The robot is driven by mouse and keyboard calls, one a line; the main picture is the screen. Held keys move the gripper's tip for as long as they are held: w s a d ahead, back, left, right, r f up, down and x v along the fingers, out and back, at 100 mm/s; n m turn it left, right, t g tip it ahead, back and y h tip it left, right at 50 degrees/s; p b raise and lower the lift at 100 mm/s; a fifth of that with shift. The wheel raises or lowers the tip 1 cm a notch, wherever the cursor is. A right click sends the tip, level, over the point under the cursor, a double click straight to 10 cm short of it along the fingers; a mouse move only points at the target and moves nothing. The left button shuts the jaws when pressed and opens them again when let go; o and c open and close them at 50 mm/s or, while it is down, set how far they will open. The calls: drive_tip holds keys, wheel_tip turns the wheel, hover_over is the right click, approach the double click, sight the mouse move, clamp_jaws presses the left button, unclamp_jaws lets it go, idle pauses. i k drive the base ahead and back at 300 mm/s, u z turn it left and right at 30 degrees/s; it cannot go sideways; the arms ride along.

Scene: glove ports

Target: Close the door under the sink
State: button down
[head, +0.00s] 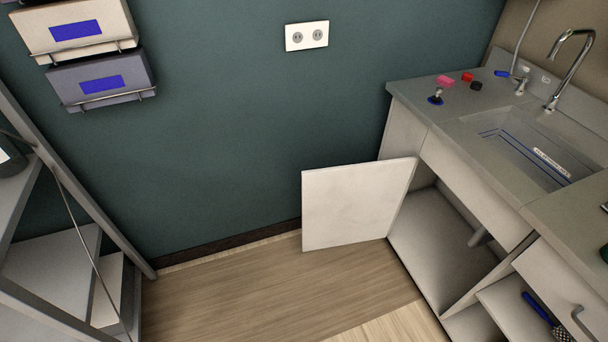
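The white door (355,203) under the sink stands wide open, swung out to the left from the counter's base cabinet. Its flat face is toward me, and I see no handle on this side. The cabinet opening (436,240) behind it shows a bare floor and a grey pipe. The sink (535,150) is set in the grey counter above, with a chrome faucet (572,65) at its back. My gripper does not show in the head view.
A grey metal rack (75,190) stands at the left. The wooden floor (270,290) between is clear.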

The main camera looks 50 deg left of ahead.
sight(357, 203)
drive_tip(key=u, duration=0.55)
drive_tip(key=i, duration=0.6)
drive_tip(key=u, duration=1)
drive_tip(key=i, duration=1.55)
drive_tip(key=u, duration=0.15)
